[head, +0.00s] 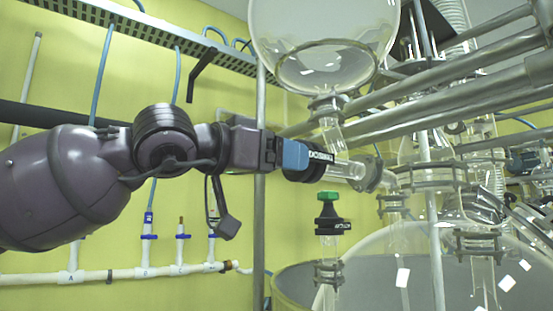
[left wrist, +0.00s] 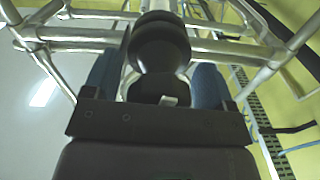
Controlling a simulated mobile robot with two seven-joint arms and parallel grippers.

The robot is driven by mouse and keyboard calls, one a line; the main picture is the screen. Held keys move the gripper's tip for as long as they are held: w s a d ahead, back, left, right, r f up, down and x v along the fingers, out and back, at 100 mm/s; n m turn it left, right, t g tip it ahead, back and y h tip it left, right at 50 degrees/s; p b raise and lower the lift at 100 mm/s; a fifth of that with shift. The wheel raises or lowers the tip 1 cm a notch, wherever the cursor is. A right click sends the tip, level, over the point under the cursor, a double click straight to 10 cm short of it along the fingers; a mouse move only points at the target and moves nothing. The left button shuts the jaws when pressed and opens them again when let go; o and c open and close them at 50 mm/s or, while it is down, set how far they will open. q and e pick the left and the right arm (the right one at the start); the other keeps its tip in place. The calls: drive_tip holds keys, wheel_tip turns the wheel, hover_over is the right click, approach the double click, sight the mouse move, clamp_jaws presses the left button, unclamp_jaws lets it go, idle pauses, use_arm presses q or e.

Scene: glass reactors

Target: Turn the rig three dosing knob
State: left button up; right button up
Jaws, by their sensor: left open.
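A black dosing knob (head: 321,166) with white lettering sits on the end of a horizontal glass valve arm, below the large round glass vessel. My left gripper (head: 297,157) comes in from the left, its blue fingers at the knob's near end. In the left wrist view the rounded black knob (left wrist: 160,48) lies between the two blue fingers of my left gripper (left wrist: 157,80). The fingers are open around it; whether either touches it I cannot tell. No rig number shows on it. My right gripper is not in view.
A second valve with a green cap (head: 328,196) and black collar stands just below. The round glass vessel (head: 322,30) hangs above. Metal frame bars (head: 455,85) and glassware crowd the right. A white pipe (head: 110,275) with hoses runs along the yellow wall.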

use_arm(q)
drive_tip(key=b+v, duration=0.1)
drive_tip(key=v, duration=1)
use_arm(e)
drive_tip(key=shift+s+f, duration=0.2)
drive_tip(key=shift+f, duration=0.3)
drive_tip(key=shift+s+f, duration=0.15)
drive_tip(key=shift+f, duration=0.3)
use_arm(q)
drive_tip(key=shift+d, duration=0.1)
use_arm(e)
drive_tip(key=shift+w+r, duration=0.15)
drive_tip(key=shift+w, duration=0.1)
use_arm(q)
drive_tip(key=shift+w, duration=0.1)
